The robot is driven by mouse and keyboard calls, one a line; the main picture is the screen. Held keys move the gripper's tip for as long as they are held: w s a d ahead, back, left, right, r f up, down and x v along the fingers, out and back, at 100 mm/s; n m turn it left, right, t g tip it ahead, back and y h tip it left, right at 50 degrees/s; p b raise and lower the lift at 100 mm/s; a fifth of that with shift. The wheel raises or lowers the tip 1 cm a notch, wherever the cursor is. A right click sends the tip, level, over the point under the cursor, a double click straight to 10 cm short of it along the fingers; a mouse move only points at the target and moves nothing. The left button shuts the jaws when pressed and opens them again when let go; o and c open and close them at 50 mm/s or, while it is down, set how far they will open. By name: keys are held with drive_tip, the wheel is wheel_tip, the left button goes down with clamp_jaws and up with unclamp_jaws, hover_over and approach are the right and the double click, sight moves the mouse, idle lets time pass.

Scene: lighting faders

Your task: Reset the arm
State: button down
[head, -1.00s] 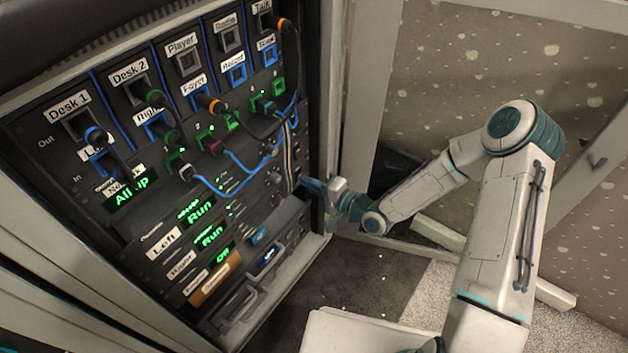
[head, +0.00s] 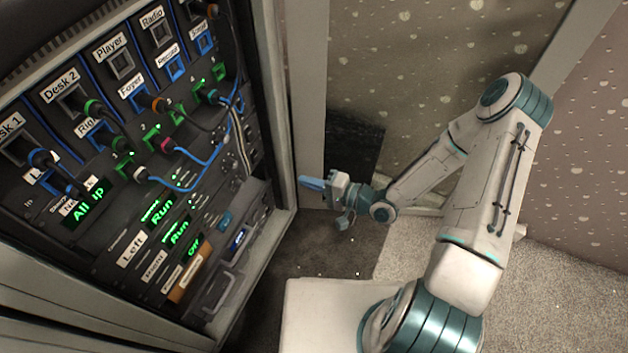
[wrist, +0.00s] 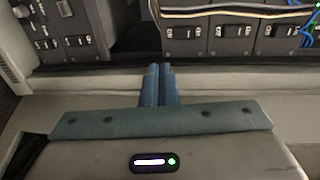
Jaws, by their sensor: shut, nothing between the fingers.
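My gripper (head: 312,184) is in the middle of the head view, to the right of the equipment rack and apart from it. Its blue fingers point left toward the rack's right side. In the wrist view the fingers (wrist: 158,86) lie side by side, shut with nothing between them. My arm is bent, with its elbow raised at the upper right of the head view.
The rack (head: 130,150) fills the left, with labelled ports, plugged cables and green displays reading "All up" and "Run". A handle (head: 218,293) projects low on its front. A speckled wall (head: 420,60) stands behind my arm. Dark floor (head: 340,245) lies below my gripper.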

drive_tip(key=w+d+r+n+h+p, duration=0.2)
drive_tip(key=d+r+h+p, duration=0.65)
drive_tip(key=r, duration=0.45)
drive_tip(key=w+d+r+n+h+p, duration=0.25)
drive_tip(key=d+r+h+p, duration=0.35)
drive_tip(key=d+r+p, duration=0.6)
drive_tip(key=s+d+r+g+h+p, duration=0.15)
drive_tip(key=s+r, duration=0.25)
drive_tip(key=r, duration=0.6)
drive_tip(key=s+d+r+h+p, duration=0.1)
drive_tip(key=s+r+p, duration=0.2)
drive_tip(key=r, duration=0.8)
drive_tip(key=s+a+r+g+p, duration=0.1)
drive_tip(key=s+r+p, duration=0.2)
drive_tip(key=s+r, duration=0.3)
drive_tip(key=s+a+r+y+p, duration=0.1)
drive_tip(key=s+a+r+p, duration=0.1)
drive_tip(key=s+r+p, duration=0.2)
wheel_tip(320, 180, up, 3)
drive_tip(key=shift+s+a+r+g+y, duration=0.2)
drive_tip(key=shift+s+a+g+y, duration=0.15)
drive_tip(key=shift+s, duration=0.75)
drive_tip(key=shift+a+m, duration=0.1)
drive_tip(key=shift+m, duration=0.15)
